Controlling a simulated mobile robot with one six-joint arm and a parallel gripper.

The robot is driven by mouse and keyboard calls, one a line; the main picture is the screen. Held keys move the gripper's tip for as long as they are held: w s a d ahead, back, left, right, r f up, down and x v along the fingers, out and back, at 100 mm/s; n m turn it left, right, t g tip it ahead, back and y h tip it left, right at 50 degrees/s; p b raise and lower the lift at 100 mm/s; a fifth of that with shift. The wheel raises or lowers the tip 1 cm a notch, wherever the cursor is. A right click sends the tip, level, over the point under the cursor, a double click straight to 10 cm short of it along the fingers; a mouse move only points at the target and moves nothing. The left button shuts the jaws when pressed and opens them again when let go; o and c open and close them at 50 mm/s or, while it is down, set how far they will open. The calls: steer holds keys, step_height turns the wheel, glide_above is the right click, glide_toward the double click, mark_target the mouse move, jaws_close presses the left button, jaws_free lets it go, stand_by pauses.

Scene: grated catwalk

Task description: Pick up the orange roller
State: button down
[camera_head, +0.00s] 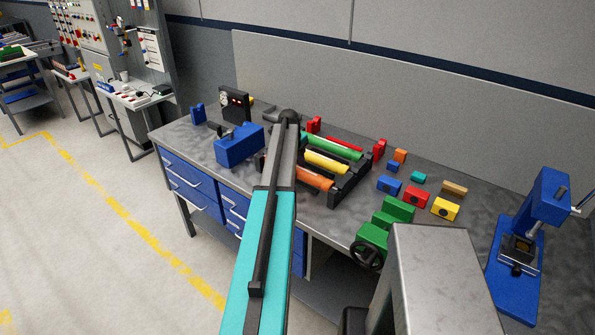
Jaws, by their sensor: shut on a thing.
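The orange roller (314,178) lies at the near end of a black rack (345,186) on the grey workbench. Its left part is hidden behind my arm, which reaches up across the middle of the picture. Beyond it in the same rack are a yellow roller (327,162), a green roller (334,146) and a red roller (345,143). My gripper is hidden behind my arm, so its fingers and their contact with the roller cannot be seen.
A blue vise-like block (239,146) stands left of the rack on the workbench (196,140). Several small coloured blocks lie to the right, with a green piece with a handwheel (368,254) near the front edge. A blue press (535,235) stands at the far right.

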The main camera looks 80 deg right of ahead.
mark_target(298, 166)
steer(key=shift+r, duration=0.15)
steer(key=shift+r+b, duration=1.05)
steer(key=shift+r, duration=0.4)
steer(key=w+a+r+b, duration=0.1)
steer(key=w+a+b, duration=0.1)
steer(key=a, duration=0.5)
steer(key=w+a+b, duration=0.3)
steer(key=w+a, duration=0.1)
steer(key=a, duration=0.3)
steer(key=shift+w+a+r, duration=0.15)
steer(key=shift+a+r, duration=0.2)
